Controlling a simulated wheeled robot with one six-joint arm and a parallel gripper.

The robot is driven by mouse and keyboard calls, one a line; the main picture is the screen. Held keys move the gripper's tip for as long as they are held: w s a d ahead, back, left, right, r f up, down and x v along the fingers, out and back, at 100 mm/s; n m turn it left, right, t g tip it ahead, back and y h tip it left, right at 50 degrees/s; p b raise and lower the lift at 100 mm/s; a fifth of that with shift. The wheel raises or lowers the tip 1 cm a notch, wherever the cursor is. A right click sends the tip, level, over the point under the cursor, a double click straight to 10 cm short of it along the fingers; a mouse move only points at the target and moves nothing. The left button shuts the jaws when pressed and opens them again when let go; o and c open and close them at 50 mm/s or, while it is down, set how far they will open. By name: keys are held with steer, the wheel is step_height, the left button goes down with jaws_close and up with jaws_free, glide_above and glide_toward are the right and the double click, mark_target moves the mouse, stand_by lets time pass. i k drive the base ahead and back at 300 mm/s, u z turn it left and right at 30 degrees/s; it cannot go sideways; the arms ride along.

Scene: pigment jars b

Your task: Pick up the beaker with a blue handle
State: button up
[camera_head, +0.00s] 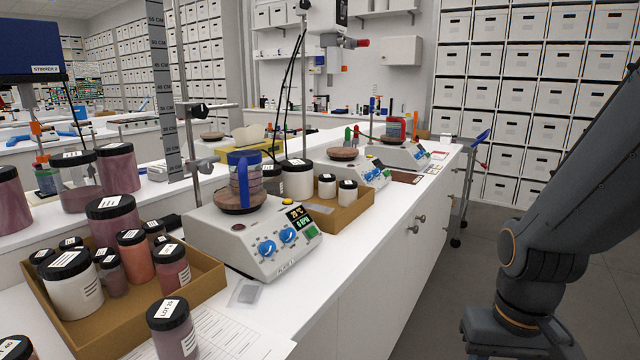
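A beaker with a blue handle (246,184) stands upright on the round brown top plate (240,207) of the nearest white stirrer (252,240). Its blue handle faces the camera, and the body behind looks clear with pinkish contents. Nothing is touching it from my side. My gripper is out of view; only dark links of my arm show at the right, apart from the bench and the beaker.
A cardboard tray (205,283) of pigment jars sits left of the stirrer. A smaller tray (345,214) with white jars stands just right of the beaker. A metal stand (188,140) rises to its left. More stirrers (405,153) stand farther along.

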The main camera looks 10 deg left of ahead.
mark_target(245, 164)
steer(key=z, duration=0.95)
steer(key=i, duration=1.4)
steer(key=u, duration=3.1)
